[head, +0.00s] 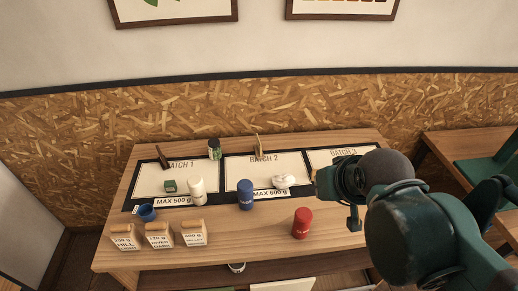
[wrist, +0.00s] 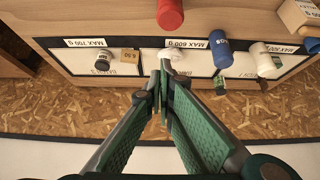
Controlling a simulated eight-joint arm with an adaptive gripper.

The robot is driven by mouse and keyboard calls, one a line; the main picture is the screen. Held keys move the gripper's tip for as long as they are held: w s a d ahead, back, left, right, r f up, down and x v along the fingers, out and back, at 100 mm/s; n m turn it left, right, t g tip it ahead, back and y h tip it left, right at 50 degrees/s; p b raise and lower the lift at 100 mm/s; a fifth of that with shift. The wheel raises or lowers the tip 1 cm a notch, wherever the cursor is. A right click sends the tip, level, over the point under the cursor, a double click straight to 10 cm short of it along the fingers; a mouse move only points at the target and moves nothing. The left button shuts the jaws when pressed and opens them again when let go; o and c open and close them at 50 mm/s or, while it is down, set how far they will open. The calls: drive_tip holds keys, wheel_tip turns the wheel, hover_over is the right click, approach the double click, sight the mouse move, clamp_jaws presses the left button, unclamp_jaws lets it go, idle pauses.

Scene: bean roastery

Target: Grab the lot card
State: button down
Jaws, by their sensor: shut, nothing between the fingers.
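A thin, tan upright piece (head: 258,147) stands at the back of the BATCH 2 area in the head view. A dark, slanted thin piece (head: 163,157) stands at the back of BATCH 1. Either could be the lot card; I cannot tell which, as no lettering is readable. My gripper (wrist: 165,70) is shut and empty, with its tips over the table near a small white item (wrist: 173,54) in the wrist view. In the head view my gripper is at the right, over the BATCH 2 and BATCH 3 side.
A blue cylinder (head: 245,195), white cylinder (head: 197,191), red cylinder (head: 302,222) and dark-lidded jar (head: 214,148) stand on the table. Several labelled blocks (head: 159,236) line the front left. A brown block (wrist: 130,56) and dark jar (wrist: 103,62) stand at BATCH 3.

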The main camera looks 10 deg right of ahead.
idle(0.3)
drive_tip(key=c, duration=1)
unclamp_jaws()
drive_tip(key=shift+o, duration=0.2)
drive_tip(key=shift+w+r, duration=0.1)
